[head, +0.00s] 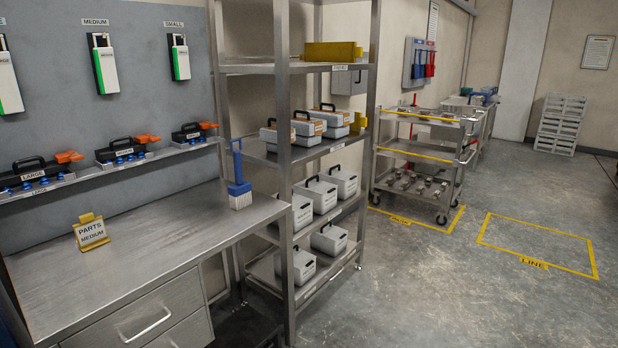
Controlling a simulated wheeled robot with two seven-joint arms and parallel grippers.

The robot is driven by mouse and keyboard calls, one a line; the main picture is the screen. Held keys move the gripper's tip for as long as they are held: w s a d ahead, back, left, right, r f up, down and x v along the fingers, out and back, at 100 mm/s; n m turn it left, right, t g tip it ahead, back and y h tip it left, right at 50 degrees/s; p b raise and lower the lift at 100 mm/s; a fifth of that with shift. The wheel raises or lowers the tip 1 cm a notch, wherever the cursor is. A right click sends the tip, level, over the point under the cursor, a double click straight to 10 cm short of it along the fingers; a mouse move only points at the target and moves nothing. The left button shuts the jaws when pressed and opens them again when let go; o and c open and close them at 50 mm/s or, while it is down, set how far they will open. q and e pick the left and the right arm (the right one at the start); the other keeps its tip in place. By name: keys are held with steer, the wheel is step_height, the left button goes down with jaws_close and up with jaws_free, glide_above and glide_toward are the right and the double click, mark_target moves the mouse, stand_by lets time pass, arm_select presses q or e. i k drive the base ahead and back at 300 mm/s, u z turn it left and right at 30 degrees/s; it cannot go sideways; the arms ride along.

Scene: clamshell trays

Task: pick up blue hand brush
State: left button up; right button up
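The blue hand brush (239,184) stands upright at the right end of the steel workbench (150,262), close to the shelving post. Its handle with a loop points up, and its pale bristles rest on the bench top. Nothing touches it from the front. Neither my left nor my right gripper shows in the head view.
A yellow sign holder (91,232) reading "PARTS MEDIUM" stands on the bench's left part. A steel shelving unit (283,170) with several grey cases rises just right of the brush. A cart (420,165) stands farther back. The bench middle and the floor at right are clear.

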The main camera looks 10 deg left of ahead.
mark_target(238, 192)
steer(key=z, duration=0.35)
steer(key=i, duration=1.75)
steer(key=u, duration=1.35)
steer(key=i, duration=0.9)
steer(key=u, duration=0.95)
